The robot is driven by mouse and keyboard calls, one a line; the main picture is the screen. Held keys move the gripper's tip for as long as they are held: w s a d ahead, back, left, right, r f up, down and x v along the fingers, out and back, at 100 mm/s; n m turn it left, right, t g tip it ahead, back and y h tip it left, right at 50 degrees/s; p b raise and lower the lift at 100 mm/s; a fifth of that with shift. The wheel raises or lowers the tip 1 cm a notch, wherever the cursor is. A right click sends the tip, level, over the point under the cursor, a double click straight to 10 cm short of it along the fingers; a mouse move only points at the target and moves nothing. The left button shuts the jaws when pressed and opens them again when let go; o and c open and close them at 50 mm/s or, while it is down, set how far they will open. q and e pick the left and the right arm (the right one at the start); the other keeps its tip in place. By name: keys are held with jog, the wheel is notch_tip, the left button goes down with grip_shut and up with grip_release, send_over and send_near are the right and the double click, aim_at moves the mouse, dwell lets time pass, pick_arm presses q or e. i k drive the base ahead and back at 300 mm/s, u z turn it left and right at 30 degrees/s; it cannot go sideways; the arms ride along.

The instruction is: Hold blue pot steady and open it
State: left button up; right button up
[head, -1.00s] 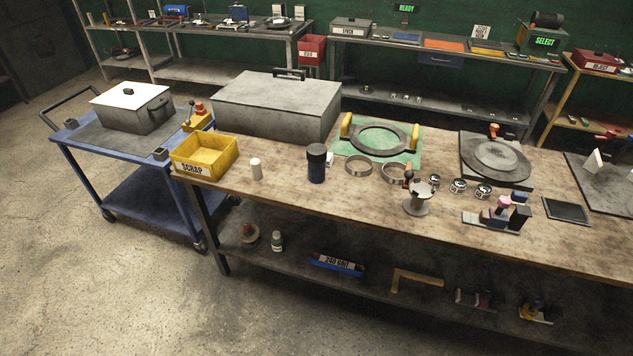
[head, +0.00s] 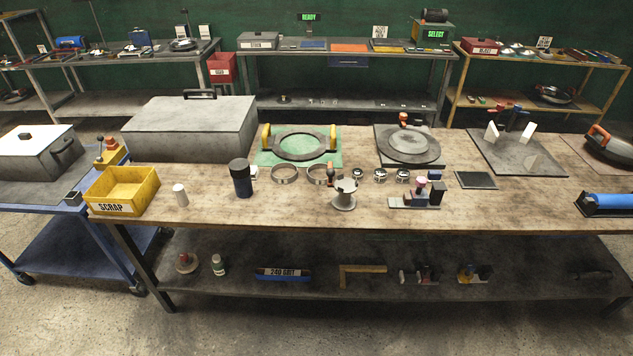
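The blue pot (head: 243,185) is a small dark-blue cylinder with a black lid (head: 238,165). It stands upright and closed on the wooden workbench (head: 300,212), left of the middle of the head view. A small white block shows just behind its right side. Neither of my grippers is in view, and nothing touches the pot.
A white cylinder (head: 180,195) and a yellow scrap bin (head: 122,190) stand left of the pot. Metal rings (head: 285,174) and a grey spool-like stand (head: 344,194) are to its right. A large grey box (head: 189,130) is behind. The bench front before the pot is clear.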

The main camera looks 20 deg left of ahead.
aim_at(243, 187)
jog(key=z, duration=0.4)
jog(key=i, duration=2)
jog(key=u, duration=2.1)
